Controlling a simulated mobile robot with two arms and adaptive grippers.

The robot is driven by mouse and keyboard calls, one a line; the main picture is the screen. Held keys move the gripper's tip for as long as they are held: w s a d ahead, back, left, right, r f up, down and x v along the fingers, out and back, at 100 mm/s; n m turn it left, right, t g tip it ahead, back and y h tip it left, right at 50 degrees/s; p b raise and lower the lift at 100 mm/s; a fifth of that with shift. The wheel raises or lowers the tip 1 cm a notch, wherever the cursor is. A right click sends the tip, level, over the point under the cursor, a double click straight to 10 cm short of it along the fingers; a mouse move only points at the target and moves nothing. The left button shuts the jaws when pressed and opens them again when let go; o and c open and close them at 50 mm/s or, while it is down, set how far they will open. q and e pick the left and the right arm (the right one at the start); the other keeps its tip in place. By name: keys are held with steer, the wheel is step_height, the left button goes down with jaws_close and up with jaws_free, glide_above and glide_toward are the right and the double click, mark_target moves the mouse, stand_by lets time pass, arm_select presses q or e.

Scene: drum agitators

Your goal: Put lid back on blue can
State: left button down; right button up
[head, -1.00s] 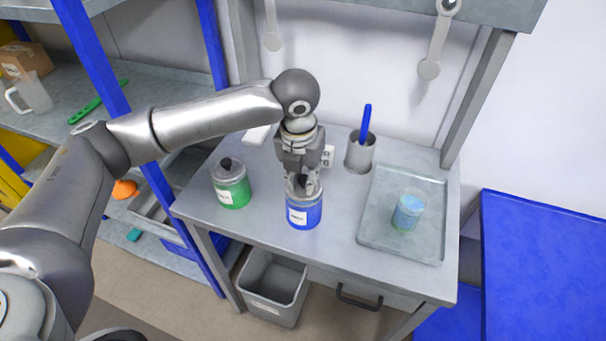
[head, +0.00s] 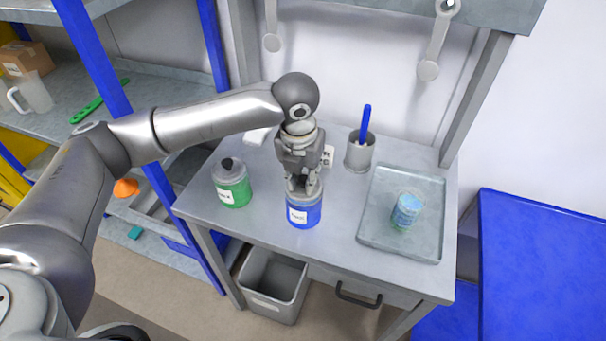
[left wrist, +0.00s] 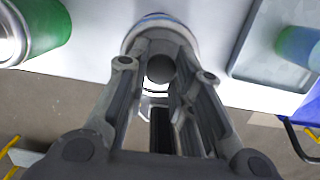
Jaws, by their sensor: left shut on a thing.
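The blue can (head: 304,213) stands upright at the front middle of the grey workbench, with a white label. Its grey lid (head: 305,197) is at the can's top, under my left gripper (head: 303,188). My left gripper points down and is shut on the lid's dark round knob, which shows between the fingers in the left wrist view (left wrist: 160,69). Whether the lid is fully seated is hard to tell, as the fingers hide part of it. My right gripper is not in view.
A green can (head: 233,190) with a knobbed lid stands to the left. A metal cup (head: 359,156) with a blue-handled tool stands behind. A grey bin (head: 272,287) is below the bench.

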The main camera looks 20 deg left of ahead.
arm_select(q)
steer(key=c, duration=1.2)
jaws_free()
steer(key=shift+o, duration=0.4)
steer(key=o, duration=0.4)
steer(key=shift+r+p, duration=3.55)
steer(key=shift+p, duration=0.7)
